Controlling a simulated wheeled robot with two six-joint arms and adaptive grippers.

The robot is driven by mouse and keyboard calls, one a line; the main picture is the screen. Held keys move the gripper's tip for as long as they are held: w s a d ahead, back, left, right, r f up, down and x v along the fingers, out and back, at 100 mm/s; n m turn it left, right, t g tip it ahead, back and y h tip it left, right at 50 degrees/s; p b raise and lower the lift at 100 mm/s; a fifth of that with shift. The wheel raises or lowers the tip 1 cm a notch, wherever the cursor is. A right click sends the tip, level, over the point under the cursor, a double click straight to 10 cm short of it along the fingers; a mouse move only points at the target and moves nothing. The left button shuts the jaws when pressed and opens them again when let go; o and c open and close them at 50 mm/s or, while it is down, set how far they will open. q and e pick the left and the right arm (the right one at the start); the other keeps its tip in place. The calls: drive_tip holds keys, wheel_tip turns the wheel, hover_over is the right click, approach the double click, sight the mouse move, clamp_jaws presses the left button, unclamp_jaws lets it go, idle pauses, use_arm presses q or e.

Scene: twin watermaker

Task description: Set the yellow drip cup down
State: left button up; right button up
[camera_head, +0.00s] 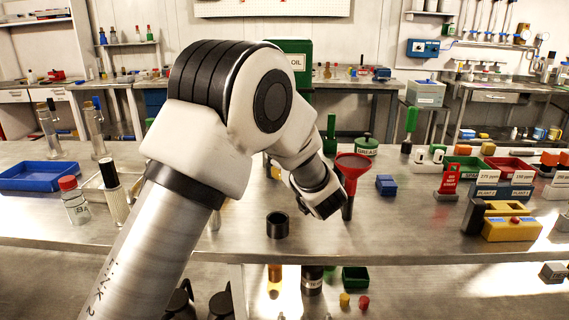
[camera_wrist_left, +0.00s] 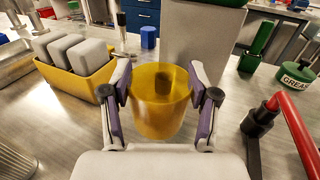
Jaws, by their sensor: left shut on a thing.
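The yellow drip cup (camera_wrist_left: 160,108) is upright in the left wrist view, with its open rim facing up and a dark shape visible through or inside it. My left gripper (camera_wrist_left: 162,95) is shut on it, with one purple-padded finger on each side of its wall. I cannot tell whether the cup's base touches the metal table or hangs just above it. My right gripper is in neither view.
A yellow bin of grey blocks (camera_wrist_left: 75,70) stands close left of the cup. A red and black part (camera_wrist_left: 290,125) and a green GREASE tin (camera_wrist_left: 297,77) are to the right.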

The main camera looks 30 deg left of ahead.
use_arm(q)
drive_tip(key=w+a, duration=0.4)
drive_tip(key=w, duration=0.3)
wheel_tip(320, 180, down, 7)
drive_tip(key=shift+r+p, duration=0.1)
drive_tip(key=shift+p, duration=0.45)
drive_tip(key=shift+s, duration=0.1)
drive_tip(key=shift+b, duration=0.3)
drive_tip(key=o, duration=1.2)
drive_tip(key=shift+o, duration=0.2)
